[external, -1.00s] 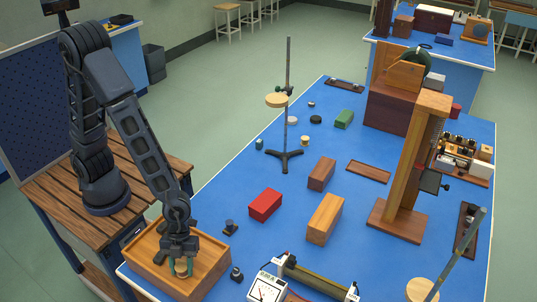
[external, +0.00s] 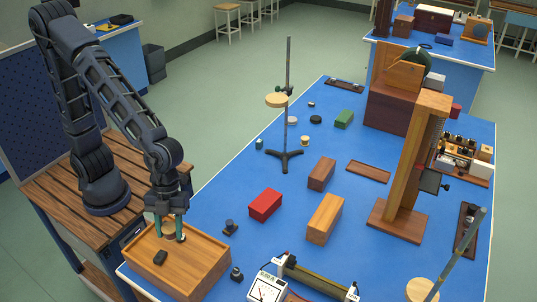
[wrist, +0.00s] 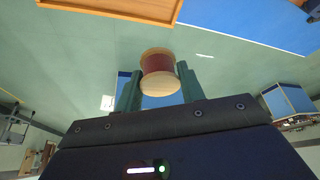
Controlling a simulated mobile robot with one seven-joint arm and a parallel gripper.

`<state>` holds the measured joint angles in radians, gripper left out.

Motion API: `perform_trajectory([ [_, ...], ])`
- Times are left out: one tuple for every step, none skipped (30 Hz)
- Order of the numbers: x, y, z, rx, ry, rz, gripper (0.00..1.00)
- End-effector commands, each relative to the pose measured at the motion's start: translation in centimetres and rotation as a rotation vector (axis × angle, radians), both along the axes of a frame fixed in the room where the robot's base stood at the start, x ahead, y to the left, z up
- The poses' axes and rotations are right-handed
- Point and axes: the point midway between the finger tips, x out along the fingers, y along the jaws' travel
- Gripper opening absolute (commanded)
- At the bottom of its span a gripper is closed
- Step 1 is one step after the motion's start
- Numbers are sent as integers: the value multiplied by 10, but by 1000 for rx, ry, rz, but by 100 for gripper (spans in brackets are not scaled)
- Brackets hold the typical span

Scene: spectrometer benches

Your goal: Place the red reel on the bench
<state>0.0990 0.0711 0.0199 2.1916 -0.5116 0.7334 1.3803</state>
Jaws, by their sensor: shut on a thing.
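The red reel (wrist: 158,64) has a dark red winding between two pale wooden flanges. In the wrist view it sits between the green fingers of my gripper (wrist: 160,88), which is shut on it. In the external view my gripper (external: 171,228) points down over the wooden tray (external: 213,262) at the bench's near left corner, and the reel is mostly hidden between the fingers. The bench (external: 255,170) has a blue top.
A small black piece (external: 160,257) lies in the tray. A red block (external: 265,205), a wooden block (external: 324,218), a tripod stand (external: 286,155) and a meter (external: 267,288) stand on the bench.

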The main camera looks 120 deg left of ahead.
Motion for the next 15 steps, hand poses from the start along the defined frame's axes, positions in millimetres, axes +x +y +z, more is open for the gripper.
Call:
perform_trajectory([
  [0, 0, 3, 0, -1, 0, 17],
  [0, 0, 4, 0, 0, 1, 17],
  [0, 0, 6, 0, 0, 1, 17],
  [0, 0, 6, 0, 0, 1, 17],
  [0, 0, 7, 0, 0, 1, 17],
  [0, 0, 7, 0, 0, 1, 17],
  [0, 0, 7, 0, 0, 1, 17],
  [0, 0, 7, 0, 0, 3, 17],
  [1, 2, 6, 0, 1, 9, 17],
  [3, 3, 5, 0, 0, 18, 17],
  [5, 5, 4, 1, 1, 32, 17],
  [9, 10, 2, 1, 1, 59, 17],
  [14, 14, 0, 1, 1, 87, 17],
  [19, 20, -2, 0, 1, 120, 17],
  [26, 28, -7, 1, 2, 172, 17],
])
